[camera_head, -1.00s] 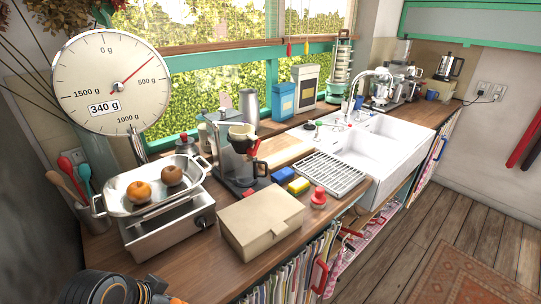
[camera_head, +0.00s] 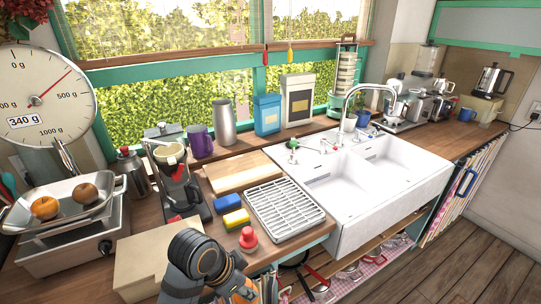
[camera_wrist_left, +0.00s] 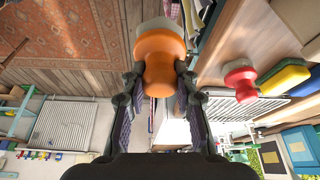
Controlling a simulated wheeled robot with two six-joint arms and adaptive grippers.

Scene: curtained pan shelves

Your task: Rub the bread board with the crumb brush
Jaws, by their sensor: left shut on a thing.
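My left gripper (camera_head: 238,288) is low in the head view, in front of the counter's front edge. In the left wrist view it (camera_wrist_left: 159,95) is shut on the crumb brush (camera_wrist_left: 160,58), which has a round orange knob and a pale grey head pointing away from the gripper. In the head view only a bit of orange shows at the gripper. The bread board (camera_head: 238,172), a pale wooden rectangle, lies flat on the counter beyond the gripper, left of the sink. It looks bare. My right gripper is not in view.
A red-knobbed tool (camera_head: 248,239), a yellow sponge (camera_head: 236,219), a blue block (camera_head: 227,203) and a slatted drying rack (camera_head: 285,208) lie between gripper and board. A coffee maker (camera_head: 178,180) stands left of the board. A beige box (camera_head: 142,268) sits near left.

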